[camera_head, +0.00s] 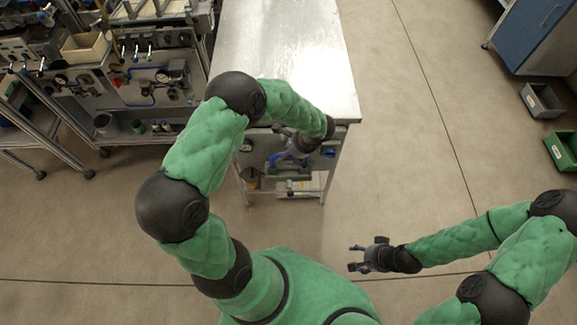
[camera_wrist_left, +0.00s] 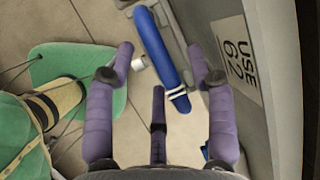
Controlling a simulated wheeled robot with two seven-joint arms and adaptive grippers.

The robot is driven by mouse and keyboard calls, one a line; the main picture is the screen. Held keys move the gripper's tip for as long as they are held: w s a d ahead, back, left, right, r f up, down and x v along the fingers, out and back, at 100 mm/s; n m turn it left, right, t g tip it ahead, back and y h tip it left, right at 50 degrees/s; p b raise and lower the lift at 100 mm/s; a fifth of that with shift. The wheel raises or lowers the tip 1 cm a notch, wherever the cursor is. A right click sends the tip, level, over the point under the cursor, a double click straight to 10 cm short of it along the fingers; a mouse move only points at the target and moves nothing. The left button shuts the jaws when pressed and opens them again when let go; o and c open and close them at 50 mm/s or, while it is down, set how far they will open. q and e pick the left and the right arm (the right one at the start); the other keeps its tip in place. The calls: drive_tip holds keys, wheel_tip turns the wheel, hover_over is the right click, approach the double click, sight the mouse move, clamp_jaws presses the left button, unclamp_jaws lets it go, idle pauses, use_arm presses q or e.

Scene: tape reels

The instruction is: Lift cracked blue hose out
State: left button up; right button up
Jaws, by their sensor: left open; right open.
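The blue hose (camera_wrist_left: 158,48) shows in the left wrist view as a thick, straight blue piece with a pale band near its lower end. It lies beyond and between the fingertips of my left gripper (camera_wrist_left: 160,62). The fingers are spread, and I see no contact with the hose. I cannot make out a crack. In the head view my left gripper (camera_head: 290,152) is at the near end of the metal bench, partly hidden by my arm. My right gripper (camera_head: 368,257) is open and empty above the floor, well away from the bench.
The metal bench (camera_head: 285,50) has a bare top. A panel with a "USE 62" label (camera_wrist_left: 236,62) stands right of the hose. Equipment racks (camera_head: 150,90) stand at left. A blue cabinet (camera_head: 535,30) and bins (camera_head: 541,100) are at right. The floor between is clear.

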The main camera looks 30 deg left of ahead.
use_arm(q)
drive_tip(key=shift+x, duration=1)
clamp_jaws()
drive_tip(key=shift+r, duration=0.1)
